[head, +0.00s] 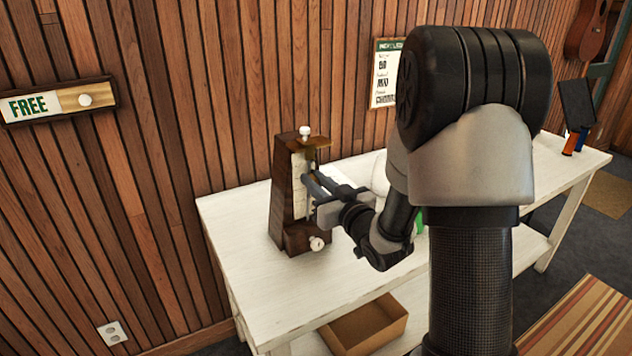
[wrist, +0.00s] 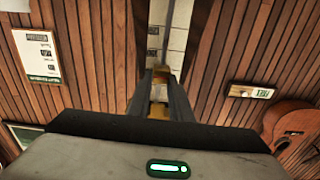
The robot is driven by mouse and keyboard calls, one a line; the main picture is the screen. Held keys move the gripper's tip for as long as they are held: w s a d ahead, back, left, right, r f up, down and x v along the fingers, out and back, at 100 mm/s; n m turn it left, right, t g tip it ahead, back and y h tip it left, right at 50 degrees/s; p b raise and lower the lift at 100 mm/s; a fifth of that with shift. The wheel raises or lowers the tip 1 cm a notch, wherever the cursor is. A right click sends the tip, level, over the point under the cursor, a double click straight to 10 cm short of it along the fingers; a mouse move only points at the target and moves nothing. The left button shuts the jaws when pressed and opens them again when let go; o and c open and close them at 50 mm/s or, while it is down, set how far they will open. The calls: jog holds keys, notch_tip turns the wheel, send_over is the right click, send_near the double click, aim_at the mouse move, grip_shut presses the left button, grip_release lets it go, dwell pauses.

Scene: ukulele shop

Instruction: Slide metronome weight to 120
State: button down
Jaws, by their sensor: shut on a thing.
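The metronome (head: 284,205) stands upright on the white table, a dark wooden tapered body with a pale scale plate on its front and white knobs at top and lower side. In the wrist view its pale scale (wrist: 172,50) runs up the middle, but the numbers are too small to read. My gripper (head: 308,183) is at the front of the scale, around mid-height. It is shut on the brass-coloured weight (wrist: 159,85), which shows between the fingers in the wrist view. The weight is mostly hidden by my fingers in the head view.
The white table (head: 245,262) has free room in front of the metronome. My arm hides much of its middle. An open cardboard box (head: 365,328) sits below. A wooden plank wall stands behind, with a FREE sign (head: 58,100) and a poster (head: 386,75).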

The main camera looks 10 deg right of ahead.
notch_tip(320, 180, down, 7)
jog(key=b, duration=0.7)
jog(key=shift+a, duration=0.1)
jog(key=shift+r, duration=0.15)
jog(key=c, duration=1.6)
grip_release()
jog(key=p, duration=1.5)
send_near(309, 198)
jog(key=v, duration=0.8)
jog(key=shift+v, duration=1.4)
